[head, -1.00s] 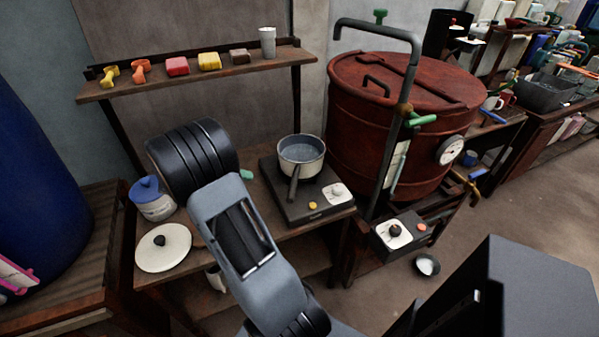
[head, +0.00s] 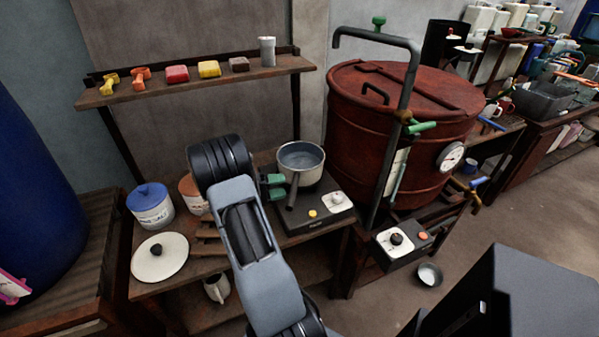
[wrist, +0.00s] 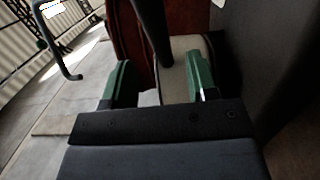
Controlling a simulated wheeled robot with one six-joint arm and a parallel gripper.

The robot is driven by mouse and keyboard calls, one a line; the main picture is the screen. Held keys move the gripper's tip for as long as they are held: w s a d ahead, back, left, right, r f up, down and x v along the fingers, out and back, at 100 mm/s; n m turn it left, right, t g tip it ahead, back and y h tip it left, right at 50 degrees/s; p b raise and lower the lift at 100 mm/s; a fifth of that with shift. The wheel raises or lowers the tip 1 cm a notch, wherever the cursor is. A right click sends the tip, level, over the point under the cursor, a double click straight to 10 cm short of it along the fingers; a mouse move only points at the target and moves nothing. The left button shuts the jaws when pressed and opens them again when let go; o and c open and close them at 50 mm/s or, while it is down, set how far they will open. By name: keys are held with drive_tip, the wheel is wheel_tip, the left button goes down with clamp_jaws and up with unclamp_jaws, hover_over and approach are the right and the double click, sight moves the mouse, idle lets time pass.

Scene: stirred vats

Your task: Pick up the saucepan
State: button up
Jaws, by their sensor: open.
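The saucepan (head: 301,163) is cream outside and grey inside, and stands upright on a dark hot plate (head: 322,212). Its dark handle (head: 292,192) points toward the front. My gripper (head: 276,186) is open, its green fingertips just left of the handle in the head view. In the wrist view, my gripper (wrist: 160,84) frames the dark handle (wrist: 152,30) and part of the cream pan wall (wrist: 187,58) between its fingers. I cannot tell whether the handle is within finger reach. No contact shows.
A blue-lidded pot (head: 151,207), an orange-topped pot (head: 192,195) and a round lid (head: 159,258) sit left on the bench. A large red vat (head: 395,130) stands close right of the saucepan. A shelf (head: 200,84) hangs behind.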

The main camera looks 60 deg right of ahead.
sight(295, 181)
drive_tip(key=shift+p+x, duration=0.45)
drive_tip(key=shift+x, duration=2.15)
drive_tip(key=shift+f, duration=0.1)
clamp_jaws()
drive_tip(key=shift+s, duration=0.1)
